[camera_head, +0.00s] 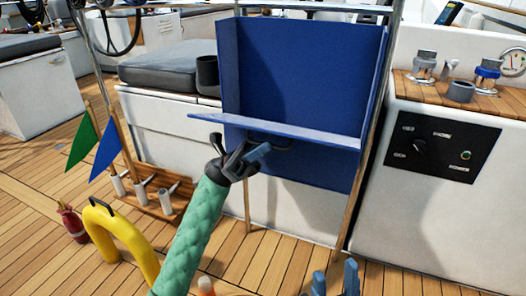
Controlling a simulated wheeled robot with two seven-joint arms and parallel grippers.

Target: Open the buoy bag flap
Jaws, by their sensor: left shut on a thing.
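The blue buoy bag (300,75) hangs upright between metal posts in the middle of the head view. Its flap (300,134) is a thin blue panel that sticks out toward me across the bag's front, below the tall open-faced part. My left gripper (262,150), on the green-sleeved arm, is at the flap's underside near its middle and is shut on it. The exact contact is partly hidden by the gripper and a dark part beneath the flap.
A white console with a black switch panel (441,146) stands at right. Green (83,143) and blue (103,150) flags stand in a wooden rack at left. A yellow horseshoe buoy (101,229) and red extinguisher (73,222) are on the deck. Deck below the bag is mostly clear.

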